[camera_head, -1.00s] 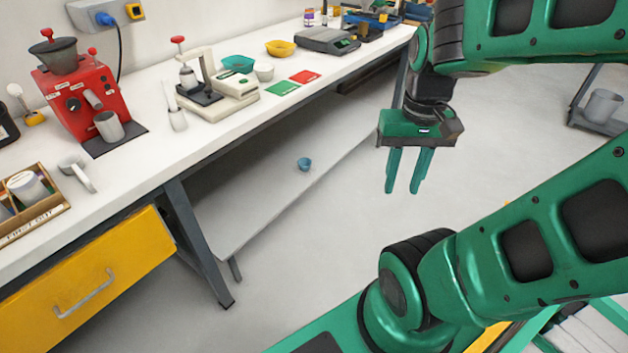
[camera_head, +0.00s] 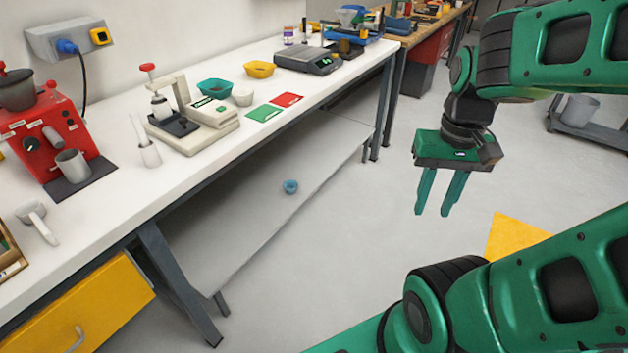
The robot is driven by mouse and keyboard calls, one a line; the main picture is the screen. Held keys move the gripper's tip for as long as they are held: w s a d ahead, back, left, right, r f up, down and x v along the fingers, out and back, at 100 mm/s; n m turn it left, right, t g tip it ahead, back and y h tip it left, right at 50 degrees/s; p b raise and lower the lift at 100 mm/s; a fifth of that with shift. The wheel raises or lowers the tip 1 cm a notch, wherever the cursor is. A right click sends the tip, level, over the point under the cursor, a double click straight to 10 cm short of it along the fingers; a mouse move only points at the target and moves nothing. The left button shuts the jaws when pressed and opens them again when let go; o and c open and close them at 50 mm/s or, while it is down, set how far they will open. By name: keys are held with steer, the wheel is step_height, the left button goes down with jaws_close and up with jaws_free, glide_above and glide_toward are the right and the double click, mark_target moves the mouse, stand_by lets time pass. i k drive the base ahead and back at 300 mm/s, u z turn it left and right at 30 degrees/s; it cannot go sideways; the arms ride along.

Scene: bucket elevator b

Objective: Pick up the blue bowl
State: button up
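A small blue bowl (camera_head: 290,186) sits upright on the grey lower shelf (camera_head: 235,225) under the long white workbench. It looks empty. A teal bowl (camera_head: 215,88) stands on the bench top behind a white press. My gripper (camera_head: 433,211) hangs in the air to the right of the bench, fingers pointing down. Its fingers are apart with nothing between them. It is well clear of the blue bowl.
The white bench top (camera_head: 190,165) overhangs the shelf. A bench leg (camera_head: 178,285) stands at the shelf's near left end. A yellow bowl (camera_head: 259,69) and scale (camera_head: 308,60) stand on top. Open floor (camera_head: 350,215) lies right of the shelf.

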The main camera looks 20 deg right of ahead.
mark_target(289, 186)
steer(key=z, duration=0.45)
steer(key=i, duration=1.15)
steer(key=z, duration=0.25)
